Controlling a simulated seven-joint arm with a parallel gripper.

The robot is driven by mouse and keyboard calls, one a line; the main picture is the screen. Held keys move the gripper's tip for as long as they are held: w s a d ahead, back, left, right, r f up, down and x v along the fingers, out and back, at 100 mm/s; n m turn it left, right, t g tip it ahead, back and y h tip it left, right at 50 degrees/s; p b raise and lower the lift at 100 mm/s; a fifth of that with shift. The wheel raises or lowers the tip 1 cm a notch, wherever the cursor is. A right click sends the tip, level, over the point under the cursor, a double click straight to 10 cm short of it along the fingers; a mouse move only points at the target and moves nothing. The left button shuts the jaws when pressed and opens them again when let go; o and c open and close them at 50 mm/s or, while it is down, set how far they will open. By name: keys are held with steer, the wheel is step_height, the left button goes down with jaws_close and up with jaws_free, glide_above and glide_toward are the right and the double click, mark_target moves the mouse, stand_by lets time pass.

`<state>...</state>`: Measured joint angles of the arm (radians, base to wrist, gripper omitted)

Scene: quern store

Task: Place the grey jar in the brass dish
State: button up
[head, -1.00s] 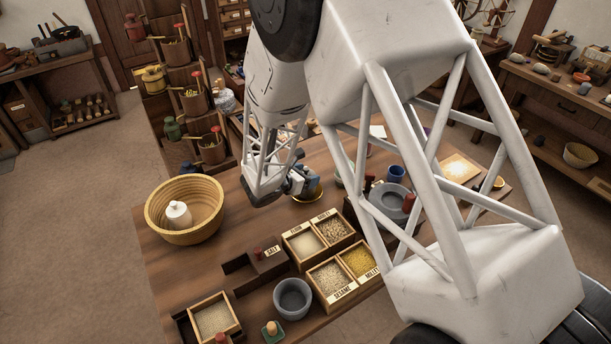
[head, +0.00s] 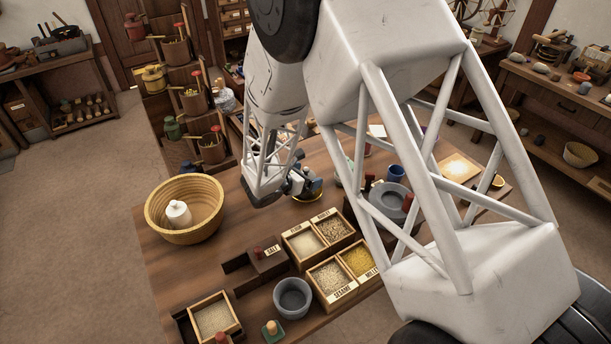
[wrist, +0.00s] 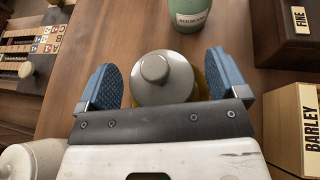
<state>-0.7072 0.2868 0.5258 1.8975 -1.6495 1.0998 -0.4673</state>
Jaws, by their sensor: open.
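The grey jar (wrist: 165,84), with a round lid and knob, stands between my gripper's two blue fingers in the wrist view. My gripper (wrist: 163,82) is open, with a gap between each finger and the jar. A strip of the brass dish (wrist: 203,88) shows just right of the jar, behind and below it. The jar appears to be in the dish, but its base is hidden. In the head view my gripper (head: 304,184) is low over the brass dish (head: 311,197), and the jar cannot be made out there.
A green labelled jar (wrist: 192,14) stands just beyond the grey jar. Grain boxes (head: 327,240) and a grey bowl (head: 292,298) stand nearer the front. A woven basket (head: 158,213) holding a white jar (head: 178,211) is at left.

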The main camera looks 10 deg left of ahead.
steer(key=shift+r, duration=0.15)
steer(key=shift+v, duration=0.8)
steer(key=v, duration=1)
steer(key=shift+s+a, duration=0.1)
steer(key=shift+s, duration=0.05)
steer(key=s+d+r+m+g, duration=0.25)
steer(key=d+r+m, duration=0.3)
steer(key=d, duration=0.35)
steer(key=s+d+r+m+g, duration=0.1)
steer(key=d+r+m+g, duration=0.25)
steer(key=d+r, duration=0.4)
steer(key=s+d+r+m+g, duration=0.2)
steer(key=d+r+m, duration=0.25)
steer(key=d, duration=0.65)
steer(key=s+d+r+m+y, duration=0.3)
steer(key=s+d+m, duration=0.4)
steer(key=s, duration=0.3)
steer(key=s+d+r+m+y, duration=0.4)
steer(key=s+d+m, duration=0.3)
steer(key=s+m, duration=0.2)
steer(key=shift+s+r+g, duration=0.3)
steer(key=shift+s+r, duration=0.5)
steer(key=shift+s, duration=0.25)
